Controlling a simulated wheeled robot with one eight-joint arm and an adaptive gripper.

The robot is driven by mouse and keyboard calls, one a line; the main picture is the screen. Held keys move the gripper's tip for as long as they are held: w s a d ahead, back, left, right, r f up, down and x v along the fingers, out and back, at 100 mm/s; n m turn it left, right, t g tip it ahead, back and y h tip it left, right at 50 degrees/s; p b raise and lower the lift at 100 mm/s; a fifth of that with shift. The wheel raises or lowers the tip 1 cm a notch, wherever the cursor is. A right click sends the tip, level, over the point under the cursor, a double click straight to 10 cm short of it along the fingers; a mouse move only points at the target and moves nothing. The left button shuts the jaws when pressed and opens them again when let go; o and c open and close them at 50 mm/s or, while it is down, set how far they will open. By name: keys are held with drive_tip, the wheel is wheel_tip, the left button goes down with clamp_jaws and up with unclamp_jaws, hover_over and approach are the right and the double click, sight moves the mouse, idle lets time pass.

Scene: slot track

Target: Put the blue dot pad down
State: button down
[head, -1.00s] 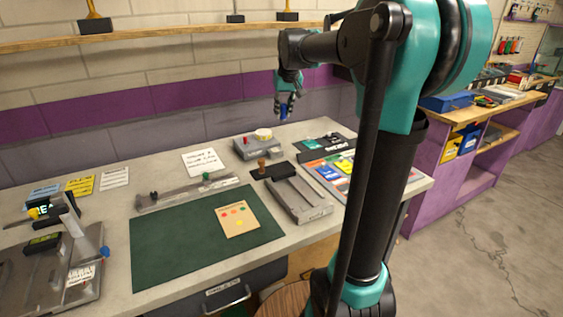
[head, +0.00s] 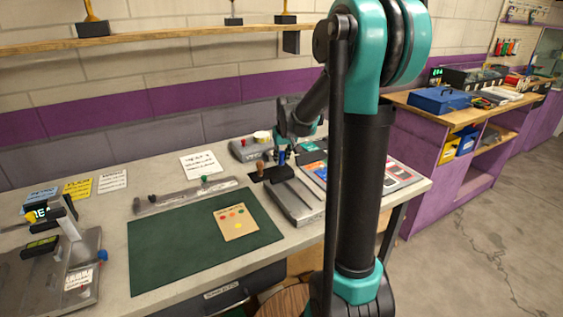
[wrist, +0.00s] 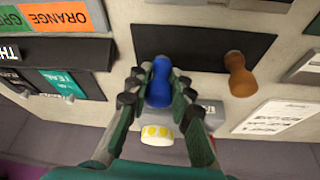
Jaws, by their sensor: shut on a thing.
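The blue dot pad (wrist: 160,80), a rounded blue knob-shaped piece, is between the fingers of my gripper (wrist: 162,88) in the wrist view. My gripper is shut on it. In the head view my gripper (head: 284,158) points down just over the right part of a black mat (head: 274,174), with a bit of blue showing between the fingers. The black mat (wrist: 200,42) lies behind the blue pad in the wrist view. I cannot tell whether the pad's underside touches the mat. A brown knobbed piece (wrist: 237,74) stands at the mat's other end, also in the head view (head: 261,168).
A grey box with a red button (head: 245,149) and a yellow-white roll (head: 262,136) stand behind the mat. A grey metal tray (head: 294,203) lies in front. A green mat (head: 165,245) holds a tan card (head: 236,222). Coloured cards (head: 318,172) lie to the right.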

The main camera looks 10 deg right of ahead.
drive_tip(key=shift+f, duration=0.85)
drive_tip(key=shift+f, duration=0.1)
drive_tip(key=c, duration=1.3)
unclamp_jaws()
drive_tip(key=shift+c, duration=0.2)
drive_tip(key=v, duration=1.2)
